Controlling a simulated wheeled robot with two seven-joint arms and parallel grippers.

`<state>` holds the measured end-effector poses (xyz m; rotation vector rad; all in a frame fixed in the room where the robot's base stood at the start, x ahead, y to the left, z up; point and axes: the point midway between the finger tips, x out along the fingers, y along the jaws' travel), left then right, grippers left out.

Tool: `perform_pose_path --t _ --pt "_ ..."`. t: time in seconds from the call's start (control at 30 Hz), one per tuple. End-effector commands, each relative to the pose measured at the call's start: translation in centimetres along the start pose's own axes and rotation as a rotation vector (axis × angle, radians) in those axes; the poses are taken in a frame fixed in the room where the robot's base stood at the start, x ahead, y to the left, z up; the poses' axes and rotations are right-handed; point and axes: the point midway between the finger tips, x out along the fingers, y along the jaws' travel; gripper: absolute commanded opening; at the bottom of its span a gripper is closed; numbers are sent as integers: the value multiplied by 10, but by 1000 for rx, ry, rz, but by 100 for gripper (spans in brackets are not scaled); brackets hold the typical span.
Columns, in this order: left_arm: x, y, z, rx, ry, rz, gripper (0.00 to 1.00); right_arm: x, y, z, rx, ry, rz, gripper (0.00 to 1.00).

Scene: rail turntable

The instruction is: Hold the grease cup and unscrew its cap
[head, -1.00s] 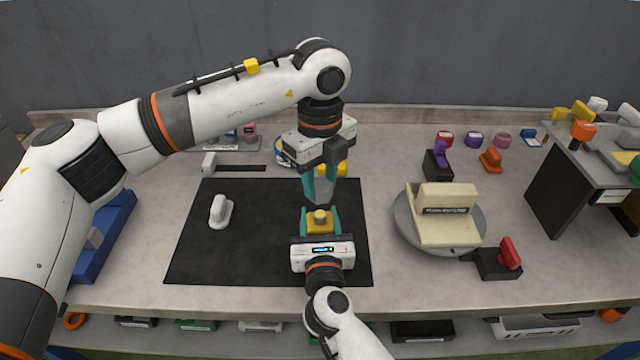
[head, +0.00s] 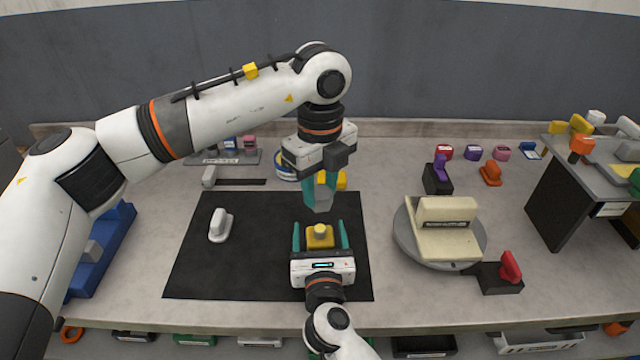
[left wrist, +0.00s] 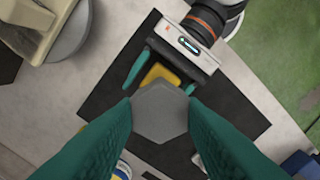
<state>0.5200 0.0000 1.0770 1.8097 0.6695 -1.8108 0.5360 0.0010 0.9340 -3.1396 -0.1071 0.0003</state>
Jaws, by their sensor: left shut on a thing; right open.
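The grease cup's yellow body (head: 320,239) stands on the black mat (head: 260,280), with a round yellow stud on top. My right gripper (head: 320,226) is open, with a teal finger on each side of the body and a visible gap at both. My left gripper (head: 319,199) is shut on a grey six-sided piece, apparently the cap (head: 322,206). It holds this piece above and just behind the yellow body, apart from it. In the left wrist view the cap (left wrist: 160,112) sits between the teal fingers and hides part of the yellow body (left wrist: 160,76).
A white handle-like piece (head: 220,226) lies on the mat's left. A round turntable (head: 403,240) with a cream block stands to the right, near a black block with a red lever (head: 508,268). A blue tray (head: 108,250) is at far left. The mat's front left is clear.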

Motion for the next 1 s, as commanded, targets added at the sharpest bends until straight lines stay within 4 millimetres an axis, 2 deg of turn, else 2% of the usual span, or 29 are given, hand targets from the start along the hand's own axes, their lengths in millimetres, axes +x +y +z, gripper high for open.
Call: perform_pose_path --t 0.17,0.4,0.6,0.73,1.0 --pt "0 0 0 0 0 0 8 -24 0 1 1 -3 -1 72" --pt "0 0 0 0 0 0 8 -76 0 2 1 -4 -1 72" --pt "0 0 0 0 0 0 8 -107 0 1 -1 -3 -1 72" --pt "0 0 0 0 0 0 8 -116 0 0 1 -1 0 72" --pt "0 0 0 0 0 0 8 -118 0 0 0 -1 0 72"
